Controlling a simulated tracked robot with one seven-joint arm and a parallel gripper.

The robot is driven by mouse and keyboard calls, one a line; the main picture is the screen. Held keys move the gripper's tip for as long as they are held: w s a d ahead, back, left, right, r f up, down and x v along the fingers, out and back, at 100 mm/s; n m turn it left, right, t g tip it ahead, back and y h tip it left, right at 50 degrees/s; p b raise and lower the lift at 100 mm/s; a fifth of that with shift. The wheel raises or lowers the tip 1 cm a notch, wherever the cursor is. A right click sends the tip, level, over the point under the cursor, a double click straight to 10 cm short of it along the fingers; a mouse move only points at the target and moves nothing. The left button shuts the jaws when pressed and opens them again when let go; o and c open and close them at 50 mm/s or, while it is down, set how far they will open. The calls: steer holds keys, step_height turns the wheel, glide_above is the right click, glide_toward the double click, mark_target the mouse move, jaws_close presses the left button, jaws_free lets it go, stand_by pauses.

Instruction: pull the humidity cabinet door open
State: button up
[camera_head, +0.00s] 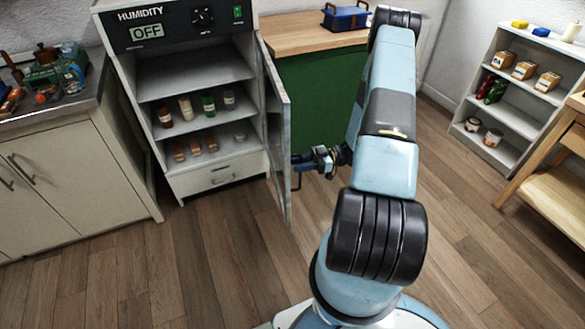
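The humidity cabinet (110,70) stands at the left of centre, with its shelves in plain view. Its door (280,135) is swung out from the right side and stands open, seen nearly edge-on. My gripper (303,158) is at the outer face of the door, on its right side, by a dark handle (298,181). The fingers are small and partly merge with the handle, so I cannot tell whether they are shut on it or apart.
A green cabinet with a wooden top (315,33) stands behind the door, with a blue toolbox (346,17) on it. A grey counter (80,105) is at the left. A white shelf unit (490,117) and a wooden bench (555,190) are at the right. Floor in front is clear.

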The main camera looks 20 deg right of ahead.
steer(key=shift+s+f, duration=0.1)
steer(key=shift+s, duration=0.05)
steer(key=s+d, duration=0.1)
steer(key=d, duration=1.2)
steer(key=shift+s+d, duration=0.3)
steer(key=shift+d, duration=0.05)
